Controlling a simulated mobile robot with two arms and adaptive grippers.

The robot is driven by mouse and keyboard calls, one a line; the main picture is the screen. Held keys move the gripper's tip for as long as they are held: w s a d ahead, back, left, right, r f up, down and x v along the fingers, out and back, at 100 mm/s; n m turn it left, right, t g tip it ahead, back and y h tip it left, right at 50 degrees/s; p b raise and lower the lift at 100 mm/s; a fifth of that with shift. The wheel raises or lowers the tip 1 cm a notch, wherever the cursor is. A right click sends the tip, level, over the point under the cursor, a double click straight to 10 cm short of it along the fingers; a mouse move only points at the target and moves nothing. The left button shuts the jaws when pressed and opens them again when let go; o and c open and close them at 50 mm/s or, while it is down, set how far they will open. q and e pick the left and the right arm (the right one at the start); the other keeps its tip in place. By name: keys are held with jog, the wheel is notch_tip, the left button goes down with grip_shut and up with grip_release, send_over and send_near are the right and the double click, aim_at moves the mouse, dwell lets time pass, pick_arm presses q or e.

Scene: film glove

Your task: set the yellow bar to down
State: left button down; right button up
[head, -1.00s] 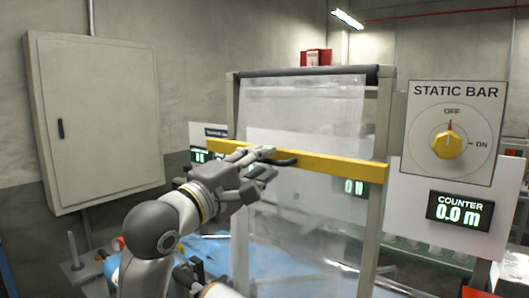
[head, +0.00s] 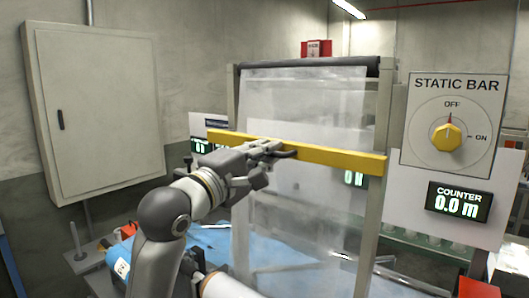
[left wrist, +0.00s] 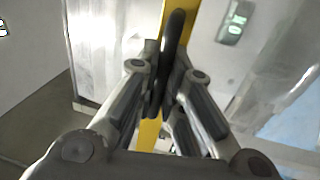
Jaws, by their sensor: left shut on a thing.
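The yellow bar (head: 335,157) lies across the front of a frame holding a sheet of clear film (head: 300,110), at about mid height of the frame. A dark handle (head: 287,154) sits on the bar's face. My left gripper (head: 272,149) is at the bar, shut on the dark handle. In the left wrist view the handle (left wrist: 174,40) stands between the two fingers (left wrist: 163,85), with the yellow bar (left wrist: 149,132) behind it. My right gripper is not in view.
A panel marked STATIC BAR (head: 452,125) has a yellow knob (head: 446,137) pointing to OFF. Below it a counter (head: 459,203) reads 0.0 m. A grey cabinet (head: 97,110) is on the left wall. A dark roller (head: 310,66) tops the frame.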

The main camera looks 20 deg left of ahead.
pick_arm(q)
notch_tip(320, 180, down, 11)
jog(key=b, duration=0.4)
jog(key=shift+r, duration=0.15)
jog(key=shift+d, duration=0.1)
jog(key=c, duration=1.9)
grip_release()
jog(key=o, duration=0.4)
jog(key=shift+r, duration=0.1)
jog(key=v, duration=0.7)
jog(key=shift+s, duration=0.2)
